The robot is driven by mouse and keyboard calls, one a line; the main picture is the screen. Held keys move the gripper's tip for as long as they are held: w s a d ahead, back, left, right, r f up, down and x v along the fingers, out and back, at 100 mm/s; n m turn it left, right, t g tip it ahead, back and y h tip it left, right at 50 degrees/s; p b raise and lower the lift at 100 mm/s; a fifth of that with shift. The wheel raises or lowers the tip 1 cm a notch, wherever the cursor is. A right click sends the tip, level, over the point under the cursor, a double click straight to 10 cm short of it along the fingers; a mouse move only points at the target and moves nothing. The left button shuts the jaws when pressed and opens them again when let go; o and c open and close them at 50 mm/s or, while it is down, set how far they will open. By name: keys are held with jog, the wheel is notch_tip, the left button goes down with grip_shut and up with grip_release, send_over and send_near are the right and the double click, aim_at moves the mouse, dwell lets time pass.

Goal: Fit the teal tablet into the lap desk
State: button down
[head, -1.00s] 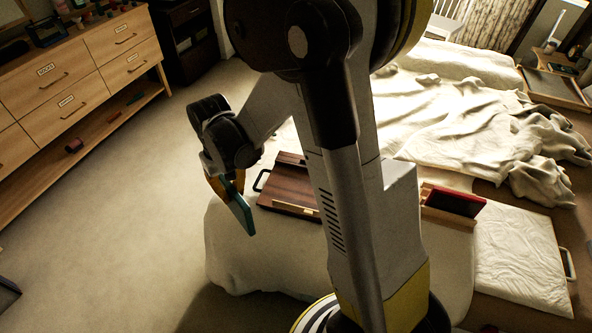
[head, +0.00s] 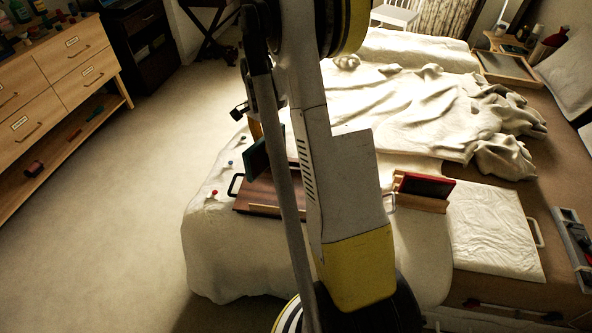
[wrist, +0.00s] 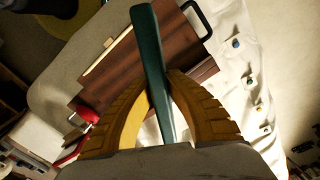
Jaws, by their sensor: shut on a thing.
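The teal tablet (head: 256,160) is held on edge and tilted, above the left part of the lap desk in the head view. My gripper (wrist: 158,82) is shut on it, with a yellow finger on each side in the wrist view. The tablet (wrist: 150,60) stretches away from the fingers over the lap desk there.
A red slab (head: 428,186) stands in a wooden holder right of my arm. A flat white padded piece (head: 493,230) lies farther right. Several small coloured pins (head: 214,192) dot the bed cover left of the desk. A drawer unit (head: 55,75) stands at the left; carpet between is clear.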

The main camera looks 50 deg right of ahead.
jog(key=s+d+f+m, duration=0.1)
jog(key=s+d+m, duration=0.45)
jog(key=d, duration=0.45)
jog(key=s+d+m, duration=0.5)
jog(key=d+m, duration=0.2)
jog(key=d, duration=0.4)
jog(key=w+a+f+b, duration=0.6)
jog(key=w+f, duration=0.3)
jog(key=f, duration=0.2)
jog(key=shift+w+a, duration=0.25)
jog(key=shift+a, duration=0.4)
jog(key=shift+f, duration=0.1)
jog(key=shift+f+b, duration=0.15)
jog(key=shift+b, duration=0.15)
jog(key=c, duration=1.6)
grip_release()
jog(key=shift+o, duration=0.5)
